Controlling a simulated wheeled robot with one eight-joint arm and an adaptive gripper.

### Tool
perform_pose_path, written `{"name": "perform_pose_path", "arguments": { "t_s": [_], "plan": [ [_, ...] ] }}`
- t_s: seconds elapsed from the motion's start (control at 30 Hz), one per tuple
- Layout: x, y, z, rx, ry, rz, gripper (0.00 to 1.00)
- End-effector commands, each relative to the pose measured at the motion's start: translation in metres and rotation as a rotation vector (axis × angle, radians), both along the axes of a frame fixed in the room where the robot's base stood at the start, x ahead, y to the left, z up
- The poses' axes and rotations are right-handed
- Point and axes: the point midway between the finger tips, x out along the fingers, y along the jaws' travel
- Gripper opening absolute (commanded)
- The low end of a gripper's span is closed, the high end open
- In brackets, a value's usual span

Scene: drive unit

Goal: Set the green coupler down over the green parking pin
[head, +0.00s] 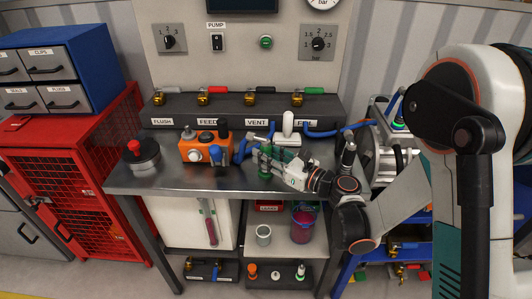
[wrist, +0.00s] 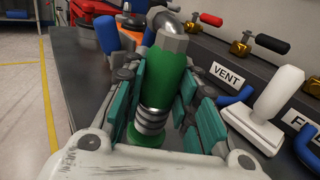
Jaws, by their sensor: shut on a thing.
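The green coupler (wrist: 158,82) stands upright between the teal finger pads of my gripper (wrist: 160,100) in the wrist view, with a grey metal elbow on top and a ribbed silver collar below. My gripper is shut on it. Under the collar a green round piece (wrist: 148,138) shows, which looks like the foot of the green parking pin; I cannot tell whether the collar is seated on it. In the head view my gripper (head: 275,163) is low over the steel bench, with a green piece (head: 264,172) at its fingertips. The pin itself is hidden.
A white T-shaped handle (head: 288,124) stands behind my gripper, beside the VENT label. An orange box (head: 204,148) and a dark, red-topped pot (head: 143,156) stand farther left. The bench's front edge (head: 200,191) is clear.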

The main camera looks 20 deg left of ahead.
Motion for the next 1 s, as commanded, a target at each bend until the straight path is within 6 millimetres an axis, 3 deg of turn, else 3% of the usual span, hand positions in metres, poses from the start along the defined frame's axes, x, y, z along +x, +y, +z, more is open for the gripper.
{"name": "perform_pose_path", "arguments": {
  "t_s": [1.0],
  "plan": [
    [-0.0001, 0.0000, -0.0067, 0.001, 0.000, 0.000, 0.00]
  ]
}}
